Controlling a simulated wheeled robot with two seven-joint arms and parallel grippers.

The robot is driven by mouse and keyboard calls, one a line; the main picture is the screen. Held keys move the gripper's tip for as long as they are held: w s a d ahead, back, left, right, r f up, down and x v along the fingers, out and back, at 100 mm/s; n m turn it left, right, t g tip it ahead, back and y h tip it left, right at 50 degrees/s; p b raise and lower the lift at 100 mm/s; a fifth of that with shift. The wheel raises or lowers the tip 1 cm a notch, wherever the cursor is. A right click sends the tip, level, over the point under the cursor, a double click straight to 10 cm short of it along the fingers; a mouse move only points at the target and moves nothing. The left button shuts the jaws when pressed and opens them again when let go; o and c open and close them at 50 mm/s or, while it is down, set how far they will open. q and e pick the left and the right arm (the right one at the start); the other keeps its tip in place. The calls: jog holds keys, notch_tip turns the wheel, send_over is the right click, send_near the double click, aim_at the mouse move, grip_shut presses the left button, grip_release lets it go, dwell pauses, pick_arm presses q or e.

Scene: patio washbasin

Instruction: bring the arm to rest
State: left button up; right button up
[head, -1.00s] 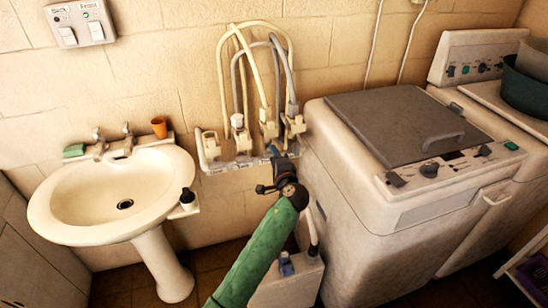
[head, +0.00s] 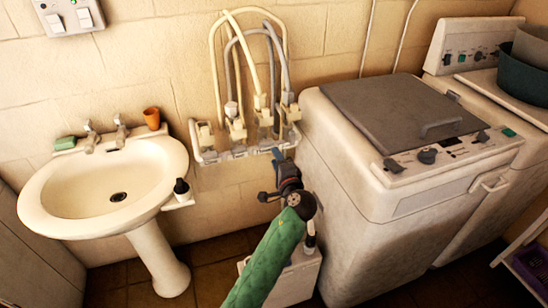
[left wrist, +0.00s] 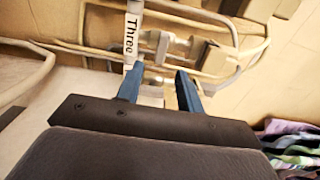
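My left gripper (head: 277,154) is at the end of the green-sleeved arm, in front of the lower right end of the wall pipe rack (head: 210,157). In the left wrist view its two blue fingers (left wrist: 158,88) stand apart, with nothing held between them. A white pipe marked "Three" (left wrist: 131,38) shows just beyond the left finger; I cannot tell whether they touch. My right gripper is in neither view.
A washbasin (head: 40,215) holds an orange cup (head: 152,118), green soap (head: 65,143) and a dark bottle (head: 181,190). A washing machine (head: 345,210) stands close right of my arm. A white container (head: 300,280) is below. Striped cloth (left wrist: 290,145) shows beside the gripper.

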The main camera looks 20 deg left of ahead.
pick_arm(q)
jog(key=shift+s+d, duration=0.1)
jog(key=shift+s, duration=0.1)
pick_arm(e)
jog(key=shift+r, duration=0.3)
pick_arm(q)
jog(key=s+d+f+n+g+h, duration=0.2)
jog(key=s+f+n+g+h, duration=0.25)
jog(key=f, duration=0.45)
jog(key=s+d+f+n+g+h, duration=0.2)
jog(key=s+f+n+g+h, duration=0.15)
jog(key=s+f, duration=0.35)
jog(key=s+f+g+h, duration=0.1)
jog(key=s+f+g, duration=0.1)
jog(key=s+f, duration=0.4)
jog(key=s+a+f+n+g+h, duration=0.1)
jog(key=s+f, duration=0.6)
jog(key=s, duration=0.7)
jog(key=s+a+f+g+h, duration=0.1)
jog(key=s+f+g, duration=0.1)
jog(key=s+f, duration=0.5)
jog(key=s, duration=0.2)
jog(key=shift+s+a+g, duration=0.15)
jog(key=shift+s+g, duration=0.15)
jog(key=shift+s, duration=0.1)
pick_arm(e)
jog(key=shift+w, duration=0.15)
